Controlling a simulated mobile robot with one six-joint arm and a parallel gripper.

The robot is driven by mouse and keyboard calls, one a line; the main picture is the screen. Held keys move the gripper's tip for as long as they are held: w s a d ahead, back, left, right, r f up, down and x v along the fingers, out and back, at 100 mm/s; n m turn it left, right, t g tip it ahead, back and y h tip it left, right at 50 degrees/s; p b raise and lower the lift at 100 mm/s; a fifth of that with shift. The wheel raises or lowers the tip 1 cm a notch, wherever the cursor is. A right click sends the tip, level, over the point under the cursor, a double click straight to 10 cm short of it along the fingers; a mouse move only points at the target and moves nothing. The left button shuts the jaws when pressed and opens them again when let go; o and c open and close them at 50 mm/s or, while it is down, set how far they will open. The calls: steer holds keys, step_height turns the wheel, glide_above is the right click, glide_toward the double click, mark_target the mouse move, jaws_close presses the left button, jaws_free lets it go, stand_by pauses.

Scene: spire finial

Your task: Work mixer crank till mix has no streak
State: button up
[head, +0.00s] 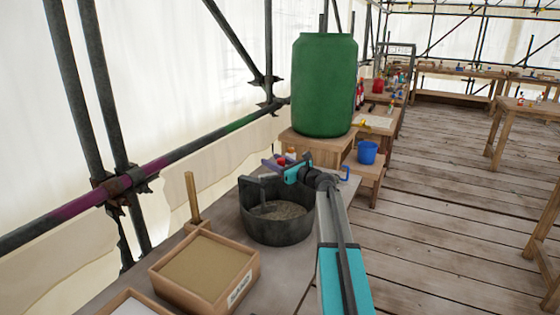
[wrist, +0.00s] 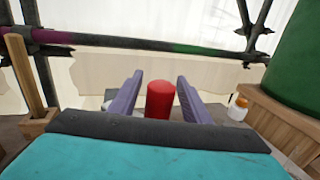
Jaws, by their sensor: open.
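The mixer is a dark round tub (head: 262,228) on the bench, with a dark upright bracket at its left rim. Grey-brown mix (head: 278,210) lies inside; I cannot tell whether it has a streak. My gripper (head: 272,163) is above and behind the tub, with its purple jaws apart. In the wrist view a red upright cylinder (wrist: 160,101) stands between the open jaws (wrist: 160,88), with gaps on both sides. I cannot tell whether it is the crank's grip. My arm hides part of the tub's right side.
A wooden box of sand (head: 205,265) and a wooden post (head: 192,197) stand left of the tub. A big green barrel (head: 325,85) on a wooden stand and a blue bucket (head: 367,152) are behind. Scaffold poles line the left.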

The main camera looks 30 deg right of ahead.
steer(key=b+v, duration=0.1)
steer(key=v, duration=1.2)
steer(key=shift+s, duration=0.35)
steer(key=shift+d, duration=0.1)
